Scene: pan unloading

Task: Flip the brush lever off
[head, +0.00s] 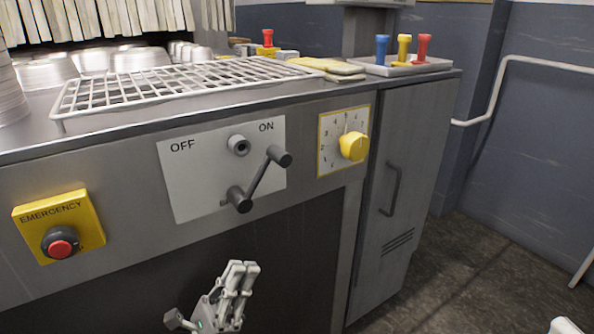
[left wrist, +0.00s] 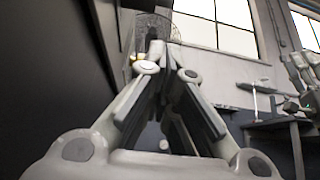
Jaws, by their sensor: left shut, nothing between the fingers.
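The brush lever (head: 262,178) is a dark crank on a pale plate (head: 190,180) marked OFF at left and ON at right. Its pivot is low on the plate, and its knob end (head: 279,156) leans up and right, below the ON label. My left gripper (head: 244,265) is below the plate in the head view, in front of the dark lower panel. It is shut and empty, fingertips up, apart from the lever. The left wrist view shows its closed fingers (left wrist: 160,70); the lever cannot be made out there. A small pale piece at the lower right corner may be my right gripper; its jaws cannot be made out.
A yellow emergency box (head: 60,228) with a red button is left of the plate. A yellow dial (head: 353,146) is to its right. A wire rack (head: 180,82) and a tray (head: 405,66) with coloured knobs are on top. Floor at right is clear.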

